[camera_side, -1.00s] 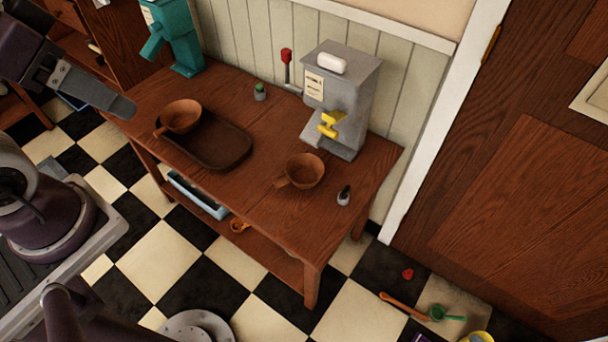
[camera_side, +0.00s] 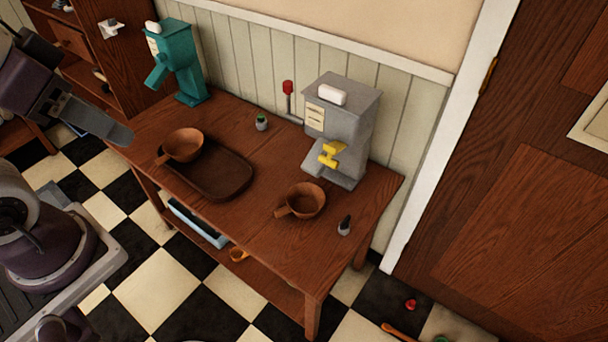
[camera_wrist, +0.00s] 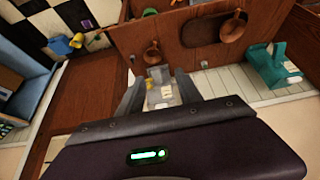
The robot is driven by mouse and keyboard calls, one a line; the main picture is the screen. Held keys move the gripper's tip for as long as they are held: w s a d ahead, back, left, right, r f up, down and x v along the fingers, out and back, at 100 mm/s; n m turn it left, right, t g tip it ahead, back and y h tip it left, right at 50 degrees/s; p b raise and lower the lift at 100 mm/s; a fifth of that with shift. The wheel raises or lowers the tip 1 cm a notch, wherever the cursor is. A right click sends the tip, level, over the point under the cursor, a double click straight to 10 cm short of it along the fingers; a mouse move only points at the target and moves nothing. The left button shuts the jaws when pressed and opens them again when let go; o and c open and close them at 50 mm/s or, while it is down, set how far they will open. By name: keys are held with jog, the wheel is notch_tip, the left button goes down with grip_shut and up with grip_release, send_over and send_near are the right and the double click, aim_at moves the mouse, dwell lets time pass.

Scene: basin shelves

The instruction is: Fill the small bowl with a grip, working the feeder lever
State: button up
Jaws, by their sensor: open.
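A brown bowl with a grip (camera_side: 306,201) stands on the wooden table in front of the grey feeder (camera_side: 350,125); it looks the smaller of two bowls. The feeder has a yellow spout part (camera_side: 329,153) and a red-knobbed lever (camera_side: 288,88) at its left side. A second handled bowl (camera_side: 183,146) sits at the left end of a dark tray (camera_side: 232,188). I cannot make out contents in either bowl. My gripper (camera_wrist: 158,90) is open and empty; the feeder shows between its fingers in the wrist view. In the side view it is at upper left, away from both bowls.
A teal machine (camera_side: 183,68) stands at the table's back left. Small pots stand by the feeder lever (camera_side: 262,122) and at the right edge (camera_side: 344,225). The lower shelf holds a blue tray (camera_side: 198,224). A wooden door (camera_side: 500,200) is at right.

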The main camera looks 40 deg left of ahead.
jog(key=w+a+t, duration=0.1)
jog(key=w+a, duration=0.1)
jog(key=w, duration=0.5)
jog(key=w+a+r+t+y, duration=0.1)
jog(key=w, duration=0.6)
jog(key=w+a+t, duration=0.1)
jog(key=w+a, duration=0.1)
jog(key=w, duration=0.5)
jog(key=shift+w+a+r+y, duration=0.3)
jog(key=shift+w+a+y, duration=0.05)
jog(key=shift+y, duration=0.05)
jog(key=shift+c, duration=0.2)
jog(key=m+t+h, duration=0.4)
jog(key=t+h, duration=0.1)
jog(key=t, duration=0.2)
send_over(288, 101)
jog(key=s+a, duration=0.1)
jog(key=a, duration=0.2)
notch_tip(288, 101, down, 18)
notch_tip(288, 101, down, 6)
jog(key=s+d+t+h, duration=0.1)
jog(key=s+h, duration=0.1)
jog(key=s, duration=0.1)
jog(key=x, duration=0.7)
jog(key=shift+w+d+r+t, duration=0.25)
jog(key=shift+d+r+t, duration=0.05)
jog(key=shift+d+r, duration=0.1)
jog(key=shift+a+r, duration=0.1)
jog(key=shift+r, duration=0.05)
grip_shut()
